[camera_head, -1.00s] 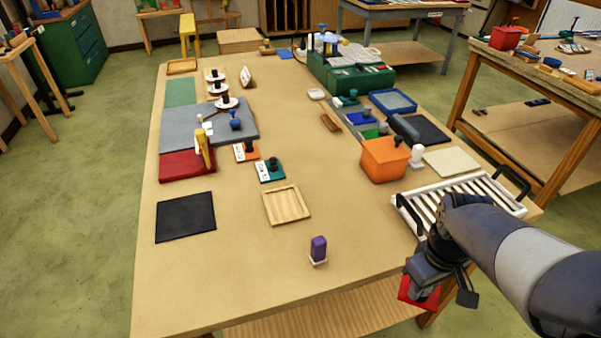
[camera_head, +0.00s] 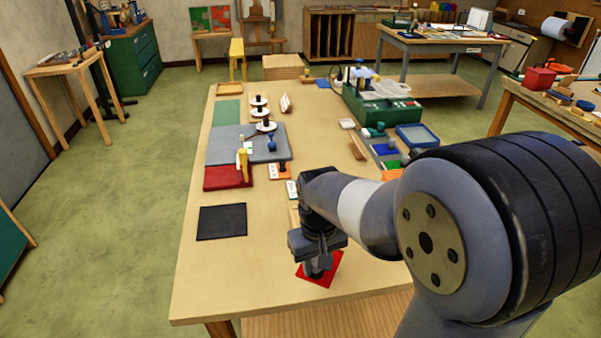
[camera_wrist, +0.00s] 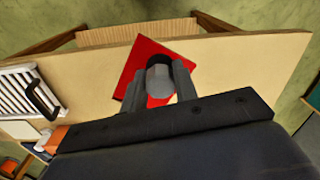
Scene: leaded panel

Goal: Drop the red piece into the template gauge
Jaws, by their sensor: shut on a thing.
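The red piece (camera_head: 331,266) is a flat red plate with a grey knob. My gripper (camera_head: 316,266) is shut on the knob, with the plate below the fingers, over the front part of the table. In the wrist view the red piece (camera_wrist: 137,60) shows between and beyond the fingers of my gripper (camera_wrist: 161,82). I cannot tell how high the plate is above the table. A shallow wooden frame (camera_head: 293,214) is mostly hidden behind my arm. I cannot tell for certain which thing is the template gauge.
A black mat (camera_head: 222,222) and a red mat (camera_head: 228,178) lie left of my arm. Stamp-like pieces stand on a grey mat (camera_head: 220,146). A white slatted rack (camera_wrist: 22,92) shows in the wrist view. My arm hides the table's right part. The front left tabletop is clear.

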